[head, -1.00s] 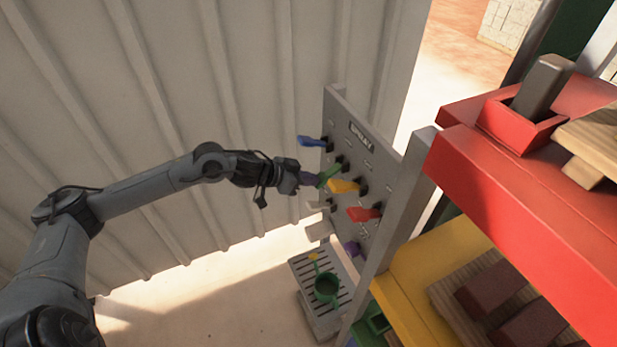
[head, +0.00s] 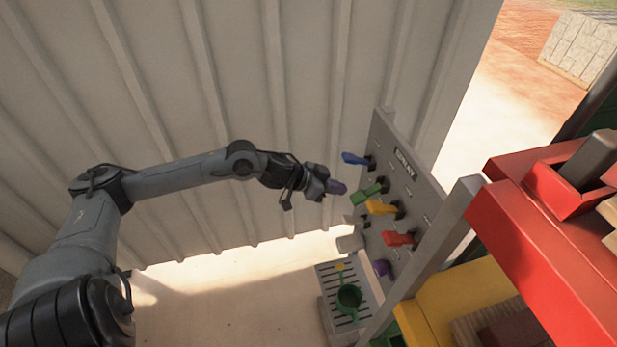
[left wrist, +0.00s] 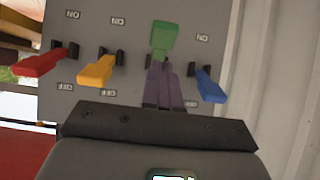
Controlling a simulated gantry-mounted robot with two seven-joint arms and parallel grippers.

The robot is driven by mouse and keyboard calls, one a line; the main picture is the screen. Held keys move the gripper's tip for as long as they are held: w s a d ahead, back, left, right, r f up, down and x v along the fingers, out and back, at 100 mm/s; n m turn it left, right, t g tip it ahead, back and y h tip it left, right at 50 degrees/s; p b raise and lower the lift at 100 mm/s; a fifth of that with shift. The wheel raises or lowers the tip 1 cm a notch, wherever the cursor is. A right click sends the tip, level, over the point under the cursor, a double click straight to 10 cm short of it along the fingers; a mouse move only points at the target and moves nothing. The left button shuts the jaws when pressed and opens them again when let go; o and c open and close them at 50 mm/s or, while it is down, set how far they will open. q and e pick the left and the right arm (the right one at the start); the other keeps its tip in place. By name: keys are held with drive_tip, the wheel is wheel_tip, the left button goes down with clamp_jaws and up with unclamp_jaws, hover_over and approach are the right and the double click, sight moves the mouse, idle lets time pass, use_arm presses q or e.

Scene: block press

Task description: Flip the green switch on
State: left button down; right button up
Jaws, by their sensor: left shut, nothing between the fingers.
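The green switch (head: 365,195) sits on the grey panel (head: 428,190), between the blue and yellow switches. In the left wrist view the green switch (left wrist: 163,38) tilts up toward the row of labels reading ON upside down. The other handles there tilt the opposite way. My left gripper (head: 338,187) is shut and empty, its purple fingers just left of the green switch with a small gap in the head view. In the left wrist view my fingers (left wrist: 163,85) point at the green switch and hide its base. My right gripper is not in view.
Near the green switch are the blue switch (head: 354,158), yellow switch (head: 380,207) and red switch (head: 398,238). Red shelving (head: 530,240) is at right.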

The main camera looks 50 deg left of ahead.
use_arm(q)
drive_tip(key=p+v, duration=0.2)
drive_tip(key=v, duration=0.6)
drive_tip(key=shift+s+f, duration=0.2)
idle(0.5)
